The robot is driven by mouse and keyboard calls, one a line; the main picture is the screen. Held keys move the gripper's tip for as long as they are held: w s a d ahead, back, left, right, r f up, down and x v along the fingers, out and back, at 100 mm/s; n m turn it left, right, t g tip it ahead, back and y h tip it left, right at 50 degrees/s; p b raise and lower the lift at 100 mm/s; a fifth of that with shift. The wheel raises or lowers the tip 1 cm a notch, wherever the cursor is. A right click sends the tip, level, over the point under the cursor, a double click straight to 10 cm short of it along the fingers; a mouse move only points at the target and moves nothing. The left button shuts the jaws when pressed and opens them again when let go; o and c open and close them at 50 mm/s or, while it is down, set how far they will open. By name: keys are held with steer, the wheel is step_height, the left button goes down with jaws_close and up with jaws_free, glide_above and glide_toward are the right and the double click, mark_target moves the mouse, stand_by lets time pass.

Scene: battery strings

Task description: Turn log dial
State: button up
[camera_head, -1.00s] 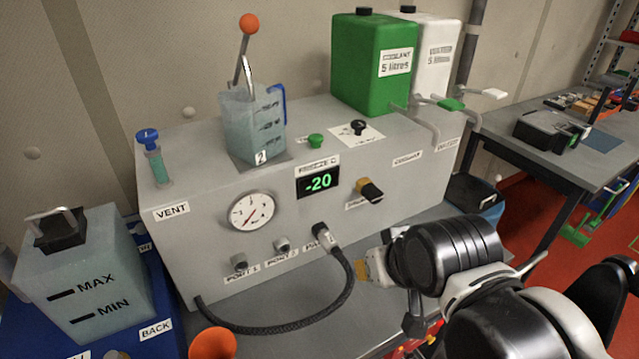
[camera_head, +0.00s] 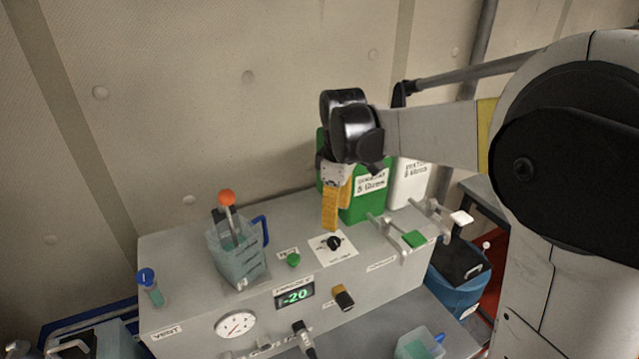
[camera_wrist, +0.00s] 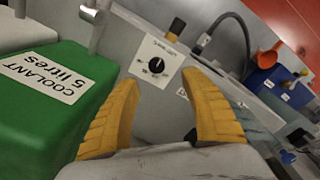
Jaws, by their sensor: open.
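A small black dial (camera_head: 334,243) sits on a white marked plate (camera_head: 322,257) on top of the grey machine (camera_head: 190,262). I take it to be the log dial; its label is too small to read. In the wrist view the dial (camera_wrist: 156,66) shows beyond and between my two yellow fingertips. My gripper (camera_head: 331,226) points down just above and behind the dial in the head view. In the wrist view my gripper (camera_wrist: 160,80) is open and empty, its fingers spread apart. The fingers appear clear of the dial.
A green coolant can (camera_head: 368,206) stands close beside my gripper, with a white can (camera_head: 410,178) behind. A green button (camera_head: 293,260), a jug (camera_head: 236,250) with an orange-topped lever, taps (camera_head: 413,239) and a yellow-black knob (camera_head: 343,298) are nearby. The display (camera_head: 295,296) reads -20.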

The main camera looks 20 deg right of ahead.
mark_target(334, 241)
steer(key=shift+n, duration=0.4)
steer(key=f, duration=0.3)
steer(key=w+f, duration=0.1)
steer(key=f, duration=0.6)
steer(key=shift+w+f, duration=0.15)
jaws_close()
